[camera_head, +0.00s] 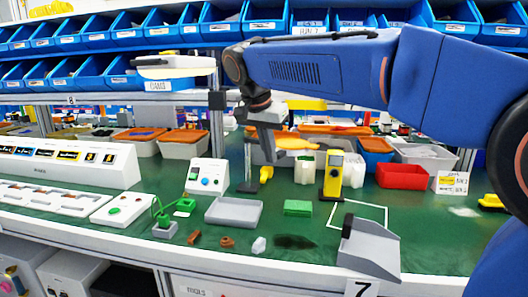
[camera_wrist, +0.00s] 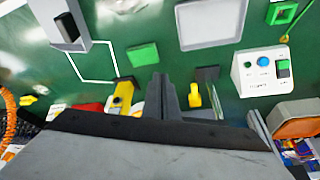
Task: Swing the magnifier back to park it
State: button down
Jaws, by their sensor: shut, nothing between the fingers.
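What looks like the magnifier is a pale, flat, rounded head (camera_head: 176,66) at the upper left of the head view, in front of the blue bins. It is held up near a grey upright post (camera_head: 216,128) with a dark clamp. I cannot make out its lens or how the head joins the post. My gripper (camera_head: 270,158) hangs fingers-down to the right of the post, below and apart from the head. Its fingers are together and hold nothing; they also show in the wrist view (camera_wrist: 161,88). I do not see the magnifier head in the wrist view.
A white switch box (camera_head: 207,177), a grey tray (camera_head: 234,211), a green block (camera_head: 298,207) and a yellow device (camera_head: 333,175) stand on the green bench. A yellow handle (camera_head: 265,174) on a dark stand is close below my gripper. Several bins stand behind.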

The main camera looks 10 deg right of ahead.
aim_at(297, 150)
jog(key=shift+w+d, duration=0.35)
jog(key=shift+w, duration=0.05)
jog(key=w+d+n, duration=0.1)
jog(key=d, duration=0.1)
jog(key=w+d+n, duration=0.1)
jog(key=d, duration=0.2)
jog(key=w+d+n+y, duration=0.1)
jog(key=d, duration=0.1)
jog(key=shift+w+d+t, duration=0.2)
jog(key=shift+w+t, duration=0.05)
jog(key=shift+t, duration=0.05)
jog(key=shift+w+d, duration=0.15)
jog(key=shift+d, duration=0.1)
jog(key=shift+r, duration=0.1)
